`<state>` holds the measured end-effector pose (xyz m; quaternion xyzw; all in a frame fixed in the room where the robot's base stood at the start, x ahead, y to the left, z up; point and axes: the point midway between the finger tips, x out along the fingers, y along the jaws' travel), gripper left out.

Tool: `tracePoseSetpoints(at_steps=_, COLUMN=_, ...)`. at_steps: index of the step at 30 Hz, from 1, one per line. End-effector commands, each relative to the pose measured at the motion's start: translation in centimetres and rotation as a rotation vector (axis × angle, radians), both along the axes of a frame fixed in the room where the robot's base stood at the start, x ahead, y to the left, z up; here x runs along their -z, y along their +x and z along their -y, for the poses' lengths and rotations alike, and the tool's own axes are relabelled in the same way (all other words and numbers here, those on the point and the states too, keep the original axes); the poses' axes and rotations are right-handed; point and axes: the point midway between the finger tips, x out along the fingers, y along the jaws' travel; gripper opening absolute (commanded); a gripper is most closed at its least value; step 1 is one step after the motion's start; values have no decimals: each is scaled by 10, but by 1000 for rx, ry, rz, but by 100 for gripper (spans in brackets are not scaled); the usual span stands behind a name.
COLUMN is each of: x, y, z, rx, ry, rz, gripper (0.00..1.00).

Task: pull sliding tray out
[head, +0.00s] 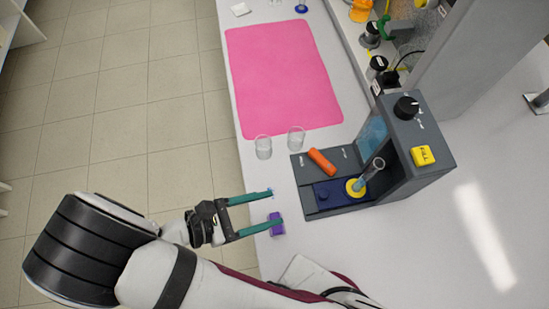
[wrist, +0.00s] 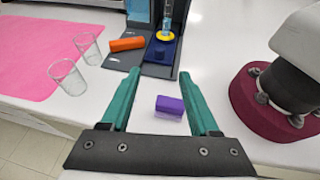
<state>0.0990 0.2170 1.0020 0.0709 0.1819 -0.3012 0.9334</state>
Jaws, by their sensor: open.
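The grey membrane rig (head: 408,140) stands on the white bench at right of centre in the head view. Low in its base is a dark blue sliding tray (head: 333,198) with a small knob (head: 322,196) and a yellow ring (head: 355,187) around an upright clear tube (head: 371,170). The tray also shows at the top of the wrist view (wrist: 158,57). My gripper (head: 275,207) is open and empty, left of the rig, with its teal fingers pointing towards it and apart from it. In the wrist view the fingers (wrist: 161,74) point at the rig's base.
A purple block (wrist: 169,105) shows between my fingers in the wrist view. An orange piece (head: 321,161) lies on the rig's base beside the tray. Two clear glasses (head: 263,147) (head: 296,138) stand nearby. A pink mat (head: 282,80) covers the bench beyond. A yellow button (head: 422,156) is on the rig.

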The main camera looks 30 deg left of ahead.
Motion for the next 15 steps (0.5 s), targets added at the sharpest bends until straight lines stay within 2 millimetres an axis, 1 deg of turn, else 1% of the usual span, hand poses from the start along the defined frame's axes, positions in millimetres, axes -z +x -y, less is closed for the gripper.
tracePoseSetpoints(at_steps=2, x=0, y=1, z=0, rx=8, ry=3, rz=-3, gripper=62)
tracePoseSetpoints(at_steps=5, x=-10, y=14, z=1, rx=149, ry=66, rz=-68, gripper=62)
tracePoseSetpoints(at_steps=8, x=-32, y=43, z=4, rx=431, ry=229, rz=-200, gripper=62)
tracePoseSetpoints(at_steps=10, x=-52, y=66, z=6, rx=610, ry=376, rz=-284, gripper=62)
tracePoseSetpoints(at_steps=12, x=-72, y=89, z=10, rx=746, ry=522, rz=-341, gripper=62)
tracePoseSetpoints(at_steps=15, x=-93, y=111, z=15, rx=853, ry=670, rz=-379, gripper=62)
